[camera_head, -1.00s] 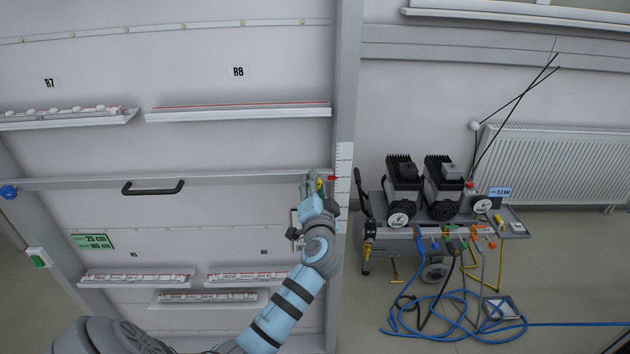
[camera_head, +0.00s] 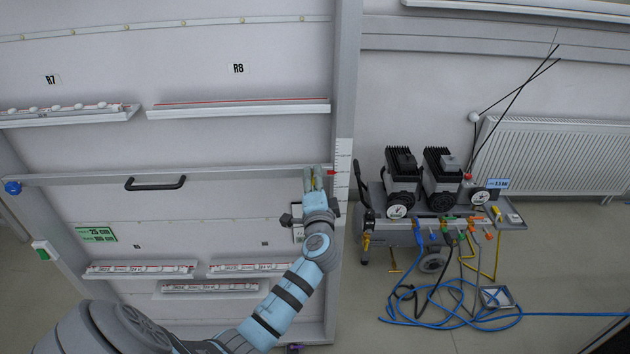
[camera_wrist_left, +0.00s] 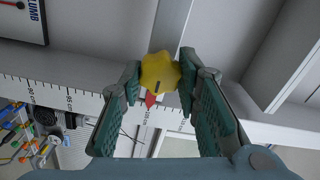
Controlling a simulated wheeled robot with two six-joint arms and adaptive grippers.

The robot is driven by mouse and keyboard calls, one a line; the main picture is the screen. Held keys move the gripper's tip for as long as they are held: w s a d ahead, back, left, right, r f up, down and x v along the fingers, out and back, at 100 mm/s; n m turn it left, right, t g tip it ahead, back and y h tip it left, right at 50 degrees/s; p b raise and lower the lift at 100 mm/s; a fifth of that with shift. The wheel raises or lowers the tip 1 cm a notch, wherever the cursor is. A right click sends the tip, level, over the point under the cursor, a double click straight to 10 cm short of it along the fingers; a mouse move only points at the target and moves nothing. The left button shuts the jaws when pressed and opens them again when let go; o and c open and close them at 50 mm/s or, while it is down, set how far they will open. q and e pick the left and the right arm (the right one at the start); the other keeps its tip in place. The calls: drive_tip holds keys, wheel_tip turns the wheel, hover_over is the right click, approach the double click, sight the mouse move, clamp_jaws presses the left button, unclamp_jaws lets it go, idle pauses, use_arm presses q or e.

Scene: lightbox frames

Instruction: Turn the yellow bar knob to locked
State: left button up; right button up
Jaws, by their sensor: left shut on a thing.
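The yellow knob (camera_wrist_left: 160,72) shows in my left wrist view as a rounded, lobed shape with a short dark mark on its face. It sits on the grey rail of the board. My left gripper (camera_wrist_left: 159,82) has its two green-padded fingers on either side of the knob and is shut on it. In the head view my left gripper (camera_head: 313,178) is at the right end of the rail, by the upright post. There it mostly hides the knob. No locked or unlocked label is readable. My right gripper is not in view.
A white scale strip (camera_head: 343,185) with a red pointer (camera_wrist_left: 150,100) runs along the post beside the knob. A black handle (camera_head: 155,184) is on the rail to the left. A compressor cart (camera_head: 430,215) with blue hoses stands to the right.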

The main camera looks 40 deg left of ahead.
use_arm(q)
drive_tip(key=shift+r, duration=0.2)
drive_tip(key=o, duration=1.2)
drive_tip(key=shift+c, duration=0.2)
drive_tip(key=shift+f, duration=0.1)
drive_tip(key=v, duration=1.2)
